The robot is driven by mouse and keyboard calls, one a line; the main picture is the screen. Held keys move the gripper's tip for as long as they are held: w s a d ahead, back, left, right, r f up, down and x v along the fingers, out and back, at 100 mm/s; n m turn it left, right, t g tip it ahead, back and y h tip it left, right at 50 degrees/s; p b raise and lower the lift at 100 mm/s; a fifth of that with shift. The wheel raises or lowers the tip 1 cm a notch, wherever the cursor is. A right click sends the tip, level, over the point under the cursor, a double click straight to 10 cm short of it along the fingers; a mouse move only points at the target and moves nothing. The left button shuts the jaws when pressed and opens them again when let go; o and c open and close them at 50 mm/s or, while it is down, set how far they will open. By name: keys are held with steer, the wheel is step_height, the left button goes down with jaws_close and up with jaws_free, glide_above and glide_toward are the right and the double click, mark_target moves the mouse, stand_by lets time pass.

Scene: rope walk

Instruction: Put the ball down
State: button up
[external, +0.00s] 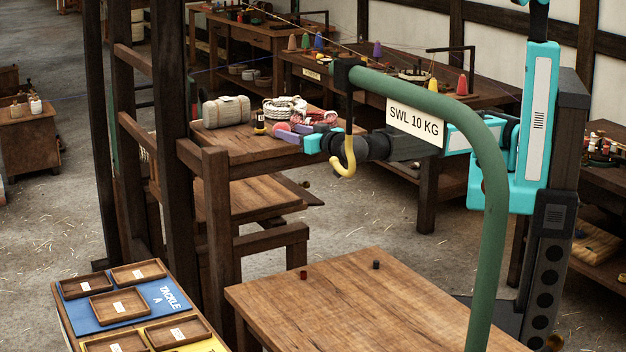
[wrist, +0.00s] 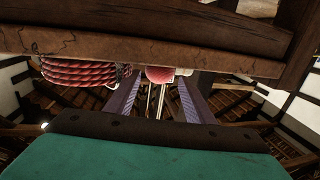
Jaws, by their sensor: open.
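A pink-red ball (external: 282,127) is at the front part of the raised wooden table, by the tips of my gripper. My gripper (external: 291,133) reaches in from the right with its purple fingers apart. In the wrist view, which appears upside down, the ball (wrist: 158,75) shows between and beyond the two spread fingers (wrist: 160,98). A dark wooden edge cuts off part of the ball there. I see no finger clearly pressing on it; whether it touches the tabletop is hidden.
A red-and-white rope coil (external: 322,118), a white rope coil (external: 285,106), a small dark bottle (external: 260,123) and a canvas roll (external: 226,111) crowd the raised table (external: 215,140). A yellow hook (external: 346,162) hangs in front of my arm. The front bench (external: 370,300) is mostly clear.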

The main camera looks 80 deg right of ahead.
mark_target(286, 127)
steer(key=shift+p+x, duration=0.7)
steer(key=shift+x, duration=1.15)
steer(key=shift+s, duration=0.1)
steer(key=c, duration=0.9)
steer(key=shift+r, duration=0.1)
steer(key=shift+r+b, duration=1.6)
steer(key=shift+r, duration=3.3)
